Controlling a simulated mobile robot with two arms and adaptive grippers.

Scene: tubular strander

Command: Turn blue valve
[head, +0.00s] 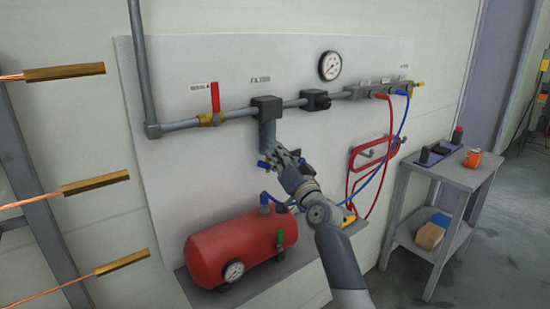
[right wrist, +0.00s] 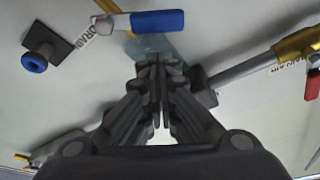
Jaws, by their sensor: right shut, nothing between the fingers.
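The blue valve handle (right wrist: 157,21) shows in the right wrist view as a flat blue lever on a metal stem, beside a label reading DRAIN. In the head view a small blue part (head: 264,164) shows under the filter (head: 267,133), partly hidden by my gripper. My right gripper (head: 281,157) is shut and empty, in front of the panel just below the filter. In the right wrist view its closed fingertips (right wrist: 158,62) lie below the blue handle, apart from it in the picture. The gap in depth is unclear. My left gripper is not in view.
A red-handled valve (head: 215,98) sits on the pipe at left. A round blue knob (right wrist: 35,62) shows in the right wrist view. A red tank (head: 240,248) stands below my gripper. Red and blue hoses (head: 391,150) hang to the right, near a grey cart (head: 448,172).

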